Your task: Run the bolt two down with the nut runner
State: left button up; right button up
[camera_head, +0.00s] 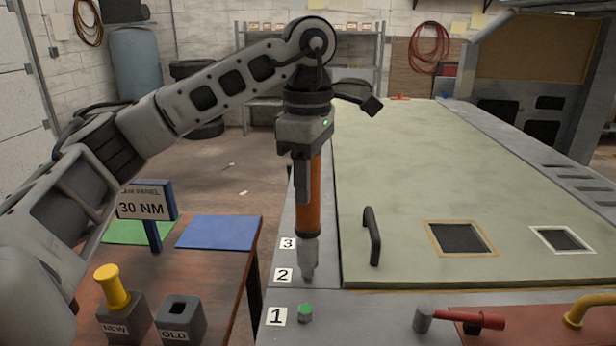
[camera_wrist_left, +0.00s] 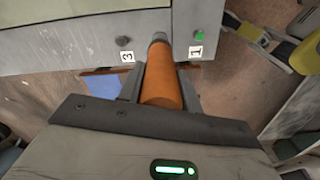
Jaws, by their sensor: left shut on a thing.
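My left gripper (camera_head: 304,150) is shut on the orange nut runner (camera_head: 308,195), which hangs upright with its grey nose down. The nose is at the spot beside label 2 (camera_head: 283,274), so bolt two is hidden beneath it. I cannot tell whether the nose is fully seated on it. Bolt one (camera_head: 305,313), with a green top, stands beside label 1. In the left wrist view, the nut runner (camera_wrist_left: 163,85) reaches the frame edge between bolt three (camera_wrist_left: 122,41), which is plain grey, and the green-topped bolt one (camera_wrist_left: 199,38). My right gripper is not in view.
A pale green panel (camera_head: 420,170) with a dark handle (camera_head: 372,236) lies right of the bolt row. A side table holds a 30 NM sign (camera_head: 146,202), a NEW block (camera_head: 124,318) with a yellow-topped piece, and an empty OLD block (camera_head: 180,320). A red-handled tool (camera_head: 465,319) lies front right.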

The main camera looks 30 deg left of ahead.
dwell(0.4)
pick_arm(q)
jog(key=shift+f+b, duration=0.6)
jog(key=shift+f, duration=0.25)
dwell(0.3)
jog(key=shift+f+p, duration=0.2)
jog(key=shift+p, duration=0.1)
dwell(1.3)
jog(key=shift+r, duration=0.1)
